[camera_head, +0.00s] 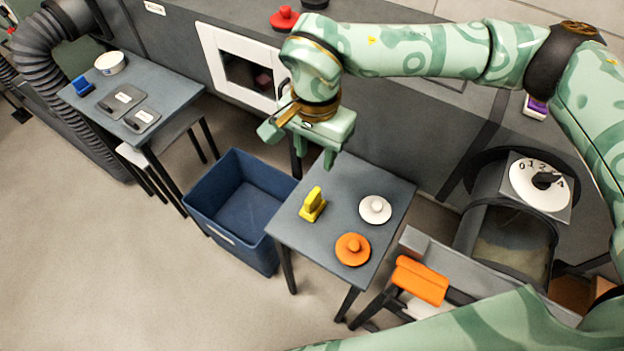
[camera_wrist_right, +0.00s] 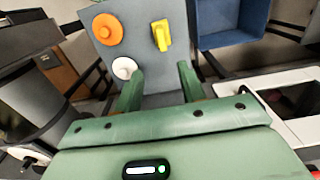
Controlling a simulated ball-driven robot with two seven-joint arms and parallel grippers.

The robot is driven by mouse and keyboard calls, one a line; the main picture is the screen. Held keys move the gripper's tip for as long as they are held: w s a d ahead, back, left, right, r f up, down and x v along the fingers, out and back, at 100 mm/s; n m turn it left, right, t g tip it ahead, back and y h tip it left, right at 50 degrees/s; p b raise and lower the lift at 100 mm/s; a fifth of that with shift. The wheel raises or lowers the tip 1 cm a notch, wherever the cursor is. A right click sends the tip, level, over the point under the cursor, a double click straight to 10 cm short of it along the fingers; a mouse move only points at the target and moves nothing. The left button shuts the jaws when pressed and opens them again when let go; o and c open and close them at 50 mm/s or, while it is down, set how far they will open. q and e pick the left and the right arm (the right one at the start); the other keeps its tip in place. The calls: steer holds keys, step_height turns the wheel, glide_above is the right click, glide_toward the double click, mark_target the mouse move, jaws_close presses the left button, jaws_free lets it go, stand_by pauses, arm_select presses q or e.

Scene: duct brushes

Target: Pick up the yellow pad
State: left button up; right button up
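The yellow pad (camera_head: 313,206), a flat base with a raised handle, sits on the small grey table (camera_head: 332,181) near its left edge. It also shows in the right wrist view (camera_wrist_right: 161,36), beyond my fingers. My right gripper (camera_head: 322,150) is above the table's far edge, apart from the pad. In the right wrist view, the fingers of my right gripper (camera_wrist_right: 160,84) are spread with nothing between them. My left gripper is not in view.
A white knobbed disc (camera_head: 375,210) and an orange knobbed disc (camera_head: 352,249) share the table, right of the pad. A blue bin (camera_head: 240,208) stands close to its left. An orange item (camera_head: 420,281) lies to the right, near a dial (camera_head: 540,184).

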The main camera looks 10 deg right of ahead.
steer(key=b, duration=0.2)
glide_above(313, 195)
steer(key=f, duration=0.5)
steer(key=shift+s+d+f, duration=0.1)
steer(key=shift+s+f, duration=0.15)
steer(key=shift+f, duration=0.15)
step_height(313, 195, down, 5)
steer(key=shift+w+r+b, duration=0.15)
steer(key=shift+r+b, duration=0.05)
steer(key=shift+b, duration=0.25)
steer(key=shift+f, duration=0.55)
steer(key=f+b, duration=0.1)
steer(key=f, duration=0.1)
steer(key=f+b, duration=0.1)
steer(key=f, duration=0.1)
steer(key=shift+w+f, duration=0.2)
steer(key=shift+f, duration=0.15)
steer(key=shift+r, duration=0.1)
steer(key=shift+c, duration=0.7)
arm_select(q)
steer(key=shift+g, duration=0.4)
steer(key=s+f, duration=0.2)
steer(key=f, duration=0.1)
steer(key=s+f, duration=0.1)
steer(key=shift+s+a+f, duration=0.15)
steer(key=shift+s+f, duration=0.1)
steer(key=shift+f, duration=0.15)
arm_select(e)
jaws_close()
